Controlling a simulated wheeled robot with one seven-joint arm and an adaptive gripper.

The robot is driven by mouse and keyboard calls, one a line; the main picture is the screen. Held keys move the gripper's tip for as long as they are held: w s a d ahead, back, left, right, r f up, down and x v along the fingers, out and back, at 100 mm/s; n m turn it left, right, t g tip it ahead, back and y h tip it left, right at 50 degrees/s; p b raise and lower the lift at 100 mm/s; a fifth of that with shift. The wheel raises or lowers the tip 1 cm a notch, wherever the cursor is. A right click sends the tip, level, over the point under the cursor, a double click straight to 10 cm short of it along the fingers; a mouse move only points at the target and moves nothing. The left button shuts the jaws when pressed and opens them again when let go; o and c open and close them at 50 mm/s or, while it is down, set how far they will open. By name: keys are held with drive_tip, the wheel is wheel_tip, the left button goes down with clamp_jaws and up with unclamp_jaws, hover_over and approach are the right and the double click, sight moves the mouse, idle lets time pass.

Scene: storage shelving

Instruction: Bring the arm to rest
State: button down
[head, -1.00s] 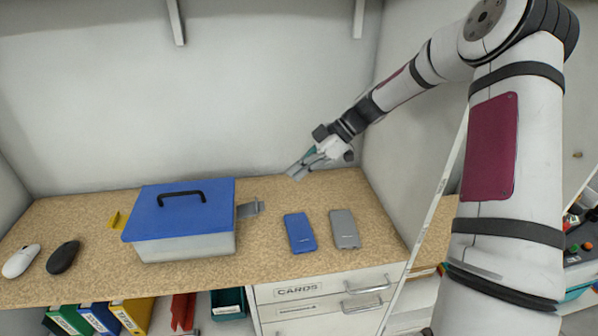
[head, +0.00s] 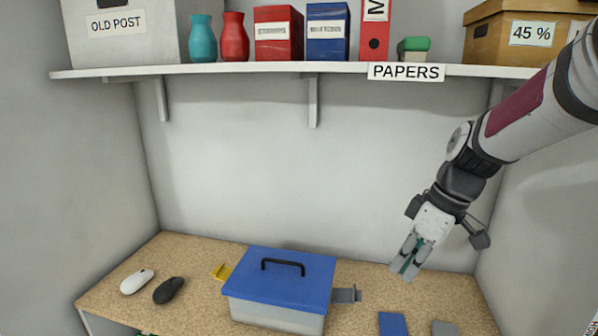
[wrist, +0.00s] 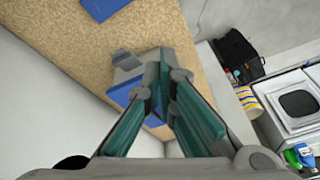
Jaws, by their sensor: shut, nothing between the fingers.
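My gripper (head: 408,264) is shut and empty. In the head view it hangs above the right part of the worktop, in front of the back wall, with its fingers pointing down and slightly left. My arm comes in from the right edge. In the wrist view the teal-padded fingers (wrist: 168,88) meet near the middle and partly hide the blue-lidded box.
The blue-lidded box (head: 285,278) stands on the worktop (head: 205,262), left of my gripper. A blue device (head: 392,324) and a grey device (head: 446,328) lie at the front right. Two mice lie at left. A loaded shelf (head: 240,68) runs above.

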drive_tip(key=s+r+m+t+h, duration=0.1)
drive_tip(key=s+r+m, duration=0.3)
drive_tip(key=s, duration=0.5)
drive_tip(key=s+r+m+t+h, duration=0.2)
drive_tip(key=s+r+m+t, duration=0.1)
drive_tip(key=s, duration=0.7)
drive_tip(key=r+m, duration=0.1)
drive_tip(key=m, duration=0.1)
drive_tip(key=shift+s+a+m, duration=0.2)
drive_tip(key=shift+a+m, duration=0.1)
drive_tip(key=shift+m, duration=0.1)
